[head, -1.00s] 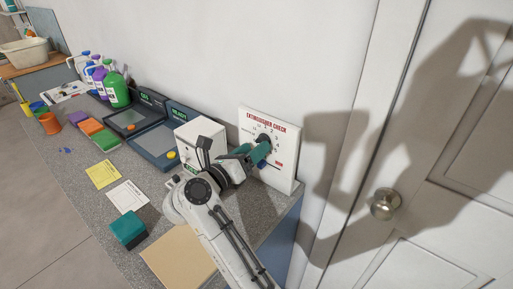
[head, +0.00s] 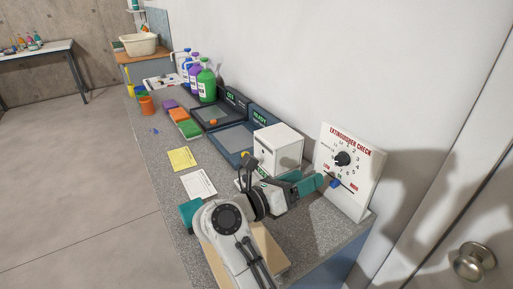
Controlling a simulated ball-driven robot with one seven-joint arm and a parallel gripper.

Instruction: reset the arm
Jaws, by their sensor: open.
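My arm reaches in from the bottom of the head view over the speckled grey counter (head: 169,187). My gripper (head: 320,181), with teal fingers, points right toward the white extinguisher check panel (head: 362,190). The panel stands tilted at the counter's right end and carries a black dial (head: 342,159) with numbers around it and a blue knob (head: 335,183) below. The fingertips are just left of the blue knob; I cannot tell whether they touch it. The gripper is open and I see nothing held in it.
A white box (head: 279,148) stands just behind my gripper. A teal block (head: 190,212) and a tan board (head: 268,248) lie beside my arm. Two dark devices, sponges and several bottles line the counter farther back. A door with a round knob (head: 473,262) is at right.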

